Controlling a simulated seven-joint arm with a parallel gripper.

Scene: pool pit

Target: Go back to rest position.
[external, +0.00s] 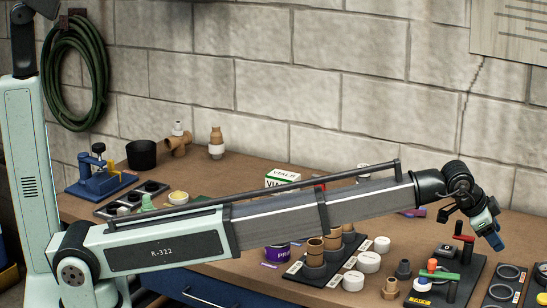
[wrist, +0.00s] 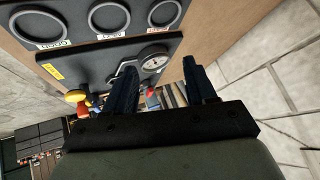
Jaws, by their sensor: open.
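My gripper (external: 488,230) is at the far right end of my outstretched arm in the external view, above the right part of the workbench (external: 205,262). It points down and to the right. In the wrist view my gripper (wrist: 160,85) shows two dark fingers spread apart, with no object held between them.
A black tray with a red-handled tool (external: 464,234) lies near the gripper. A ring tray (external: 505,283) is at right. White caps (external: 368,262) and brown cups (external: 314,250) stand below my arm. A hose (external: 76,70) hangs on the block wall.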

